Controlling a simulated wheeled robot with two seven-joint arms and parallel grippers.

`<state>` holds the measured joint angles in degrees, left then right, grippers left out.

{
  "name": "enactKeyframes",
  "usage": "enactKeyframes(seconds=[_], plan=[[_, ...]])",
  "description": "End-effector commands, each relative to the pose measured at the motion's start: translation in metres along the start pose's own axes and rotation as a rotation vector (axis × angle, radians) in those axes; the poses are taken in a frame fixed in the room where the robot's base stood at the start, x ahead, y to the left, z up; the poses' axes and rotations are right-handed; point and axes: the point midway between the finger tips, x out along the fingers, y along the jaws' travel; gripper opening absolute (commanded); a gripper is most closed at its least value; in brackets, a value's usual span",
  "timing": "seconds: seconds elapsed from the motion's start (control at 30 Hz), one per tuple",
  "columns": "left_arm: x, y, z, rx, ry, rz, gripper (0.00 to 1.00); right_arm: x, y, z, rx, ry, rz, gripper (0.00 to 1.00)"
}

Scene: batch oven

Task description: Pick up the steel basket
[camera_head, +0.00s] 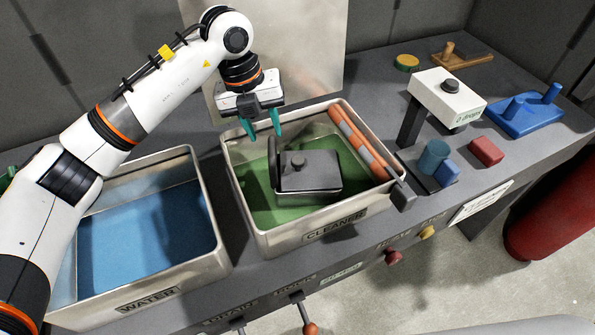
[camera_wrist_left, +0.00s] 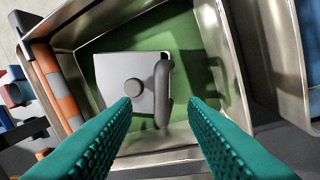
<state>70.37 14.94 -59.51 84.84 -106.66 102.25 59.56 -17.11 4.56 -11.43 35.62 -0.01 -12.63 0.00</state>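The steel basket (camera_head: 318,182) is a grey box with a flat lid, a round dark knob and a dark upright handle (camera_head: 274,165) at its left end. It sits in the green bath of the steel tank marked CLEANER (camera_head: 300,238). My left gripper (camera_head: 262,130) is open and empty, with teal fingers pointing down above the tank's back left part. In the left wrist view the basket (camera_wrist_left: 112,68) lies ahead of the fingers (camera_wrist_left: 158,104), and its handle (camera_wrist_left: 163,90) shows between the fingertips, apart from them. My right gripper is not in view.
The tank marked WATER (camera_head: 212,225), with a blue inside, stands to the left. A white-topped device (camera_head: 445,97), a red block (camera_head: 486,151) and blue items (camera_head: 527,115) stand to the right.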

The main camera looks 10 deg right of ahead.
Motion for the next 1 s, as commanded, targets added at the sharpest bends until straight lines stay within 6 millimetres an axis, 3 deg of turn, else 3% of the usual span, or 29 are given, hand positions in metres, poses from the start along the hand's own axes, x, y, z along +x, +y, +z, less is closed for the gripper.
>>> enactKeyframes(seconds=[0.33,0.6,0.87,1.0], plan=[[0.031,0.0,0.001,0.0,-0.005,0.0,0.39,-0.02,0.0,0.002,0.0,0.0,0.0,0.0],[0.069,-0.001,0.0,0.001,-0.003,0.0,0.39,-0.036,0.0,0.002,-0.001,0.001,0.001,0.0],[0.073,-0.001,0.0,0.002,0.001,0.0,0.39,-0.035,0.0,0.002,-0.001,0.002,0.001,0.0],[0.073,-0.002,0.0,0.001,0.0,0.0,0.18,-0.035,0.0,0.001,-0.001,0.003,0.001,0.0]])
